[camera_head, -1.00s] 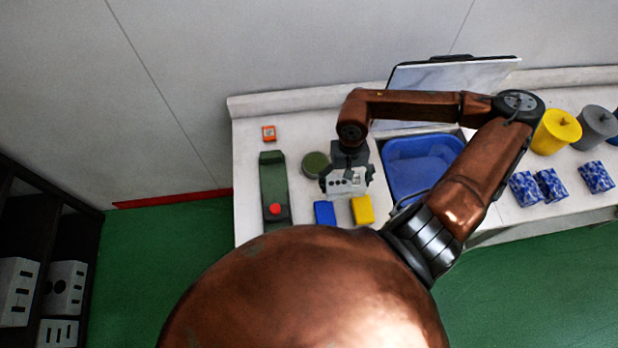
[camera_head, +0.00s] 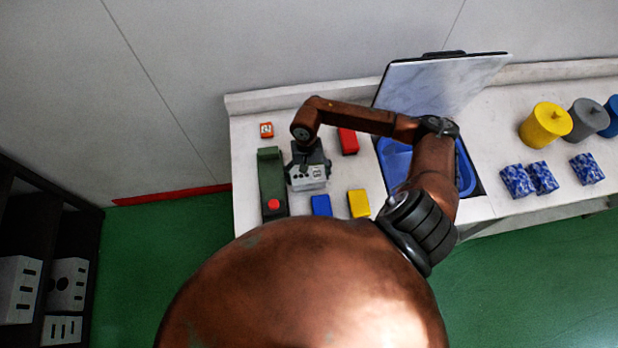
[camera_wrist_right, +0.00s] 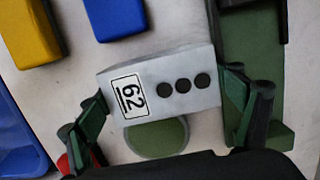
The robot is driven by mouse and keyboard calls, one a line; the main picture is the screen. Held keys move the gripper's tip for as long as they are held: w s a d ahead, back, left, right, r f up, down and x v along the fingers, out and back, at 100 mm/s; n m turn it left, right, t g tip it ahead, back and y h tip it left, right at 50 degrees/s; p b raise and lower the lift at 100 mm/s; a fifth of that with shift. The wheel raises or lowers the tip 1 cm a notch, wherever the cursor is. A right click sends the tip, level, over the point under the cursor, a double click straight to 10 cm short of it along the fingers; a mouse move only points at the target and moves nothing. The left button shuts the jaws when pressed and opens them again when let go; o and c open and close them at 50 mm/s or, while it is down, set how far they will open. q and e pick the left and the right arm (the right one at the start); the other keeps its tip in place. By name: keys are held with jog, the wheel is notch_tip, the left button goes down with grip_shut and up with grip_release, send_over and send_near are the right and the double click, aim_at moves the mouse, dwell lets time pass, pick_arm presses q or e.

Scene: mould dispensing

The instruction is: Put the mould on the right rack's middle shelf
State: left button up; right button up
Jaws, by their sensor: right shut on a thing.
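The mould (camera_head: 309,176) is a light grey block with a number label and dark round holes. In the right wrist view the mould (camera_wrist_right: 187,85) shows the label "62" and a row of three holes. My right gripper (camera_head: 310,170) is shut on it, with one green finger at each end, as the right wrist view of the gripper (camera_wrist_right: 167,103) shows. The mould is over the worktop, beside the green press-like device (camera_head: 271,182). I cannot tell its exact height. My left gripper is not in view. The right rack is not identifiable here.
A dark rack (camera_head: 42,215) with white blocks stands at the far left. A green disc (camera_wrist_right: 157,140) lies below the mould.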

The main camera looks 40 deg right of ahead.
jog(key=shift+f, duration=0.9)
jog(key=shift+f, duration=0.1)
jog(key=shift+f, duration=0.1)
jog(key=o, duration=1.8)
jog(key=shift+s, duration=0.1)
